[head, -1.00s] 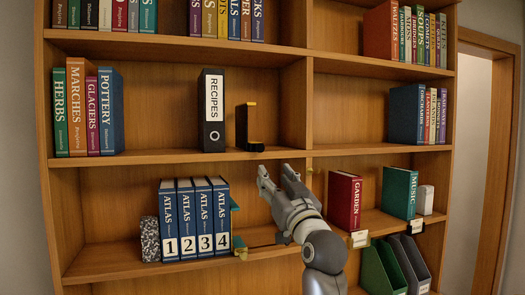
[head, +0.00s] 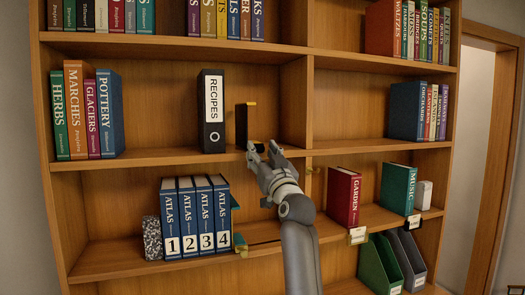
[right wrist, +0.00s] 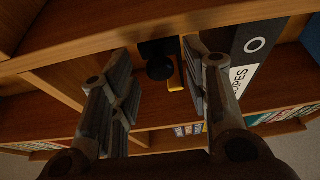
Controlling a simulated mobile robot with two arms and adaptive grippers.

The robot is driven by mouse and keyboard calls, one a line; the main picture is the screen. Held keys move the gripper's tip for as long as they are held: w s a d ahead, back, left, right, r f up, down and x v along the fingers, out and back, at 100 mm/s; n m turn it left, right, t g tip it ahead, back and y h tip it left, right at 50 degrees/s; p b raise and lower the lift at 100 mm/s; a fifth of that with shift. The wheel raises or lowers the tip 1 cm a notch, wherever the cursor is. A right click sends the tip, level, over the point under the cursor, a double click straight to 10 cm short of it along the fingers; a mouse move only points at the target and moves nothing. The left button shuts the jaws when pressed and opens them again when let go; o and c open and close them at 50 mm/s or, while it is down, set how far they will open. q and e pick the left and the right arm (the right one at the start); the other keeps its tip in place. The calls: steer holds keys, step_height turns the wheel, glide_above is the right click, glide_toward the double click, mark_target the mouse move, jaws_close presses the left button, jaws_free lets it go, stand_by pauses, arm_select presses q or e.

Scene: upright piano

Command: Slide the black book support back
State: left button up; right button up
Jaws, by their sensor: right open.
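The black book support (head: 241,122) stands upright on the middle shelf, right of the black RECIPES binder (head: 212,112). It has a yellow top edge, and its lower part is partly hidden behind my right gripper (head: 264,150). My right gripper is open and empty, just in front of the support near the shelf's front edge. In the right wrist view the support (right wrist: 152,48) shows beyond and between the two spread fingers of the gripper (right wrist: 157,80), with a round black knob and a yellow strip. I see no contact with it. My left gripper is not in view.
The ATLAS volumes (head: 196,215) stand on the shelf below, with a speckled block (head: 152,238) at their left. A vertical divider (head: 295,102) stands right of the support. The red GARDEN book (head: 344,197) is on the lower right shelf.

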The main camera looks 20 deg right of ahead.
jaws_close()
stand_by(0.3)
steer(key=d+b, duration=0.1)
steer(key=d, duration=0.5)
steer(key=d+b, duration=0.1)
steer(key=d, duration=0.4)
steer(key=shift+w+d+r, duration=0.1)
steer(key=shift+w+d, duration=0.1)
steer(key=shift+d, duration=0.15)
steer(key=shift+c, duration=0.2)
jaws_free()
steer(key=shift+a, duration=0.1)
steer(key=shift+o, duration=0.2)
